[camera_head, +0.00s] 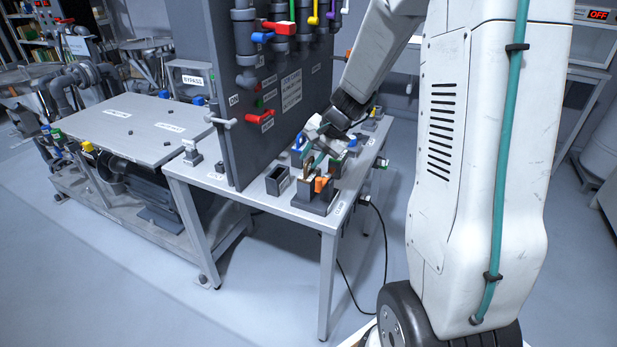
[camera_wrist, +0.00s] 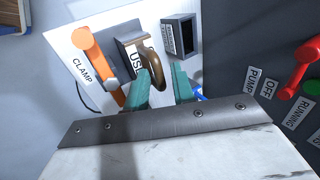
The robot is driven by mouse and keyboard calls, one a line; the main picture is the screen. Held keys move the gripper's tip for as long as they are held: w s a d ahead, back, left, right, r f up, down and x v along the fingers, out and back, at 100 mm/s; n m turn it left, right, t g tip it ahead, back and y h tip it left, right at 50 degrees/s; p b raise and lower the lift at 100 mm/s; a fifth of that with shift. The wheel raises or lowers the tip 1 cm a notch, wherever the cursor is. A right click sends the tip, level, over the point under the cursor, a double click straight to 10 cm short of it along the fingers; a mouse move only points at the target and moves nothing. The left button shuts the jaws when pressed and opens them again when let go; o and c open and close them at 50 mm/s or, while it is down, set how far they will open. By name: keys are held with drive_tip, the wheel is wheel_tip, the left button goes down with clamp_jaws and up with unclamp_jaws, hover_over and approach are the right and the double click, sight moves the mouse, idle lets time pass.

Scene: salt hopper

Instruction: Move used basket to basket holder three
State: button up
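The used basket shows in the wrist view as a dark box with a partly hidden label starting "US" (camera_wrist: 134,58) and a curved bronze handle (camera_wrist: 154,66). In the head view, its brown handle (camera_head: 306,170) rises from a dark block (camera_head: 316,200) on the bench, beneath my gripper. My gripper (camera_wrist: 163,82) has two teal fingers apart, reaching toward the handle; the handle lies near the left finger, and I cannot tell whether they touch. An orange clamp lever (camera_wrist: 96,58) is beside the basket; it also shows in the head view (camera_head: 320,184). Basket holder three cannot be identified.
An open dark box (camera_head: 278,180) stands left of the block; a dark open box (camera_wrist: 182,36) also shows in the wrist view. A tall grey panel (camera_head: 285,105) with coloured valve levers stands close to my gripper. More fixtures sit farther along the bench.

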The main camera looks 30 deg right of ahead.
sight(311, 174)
clamp_jaws()
drive_tip(key=shift+r, duration=0.1)
wheel_tip(311, 174, up, 9)
drive_tip(key=shift+f, duration=0.2)
idle(1.6)
drive_tip(key=shift+w, duration=0.1)
drive_tip(key=shift+r, duration=0.1)
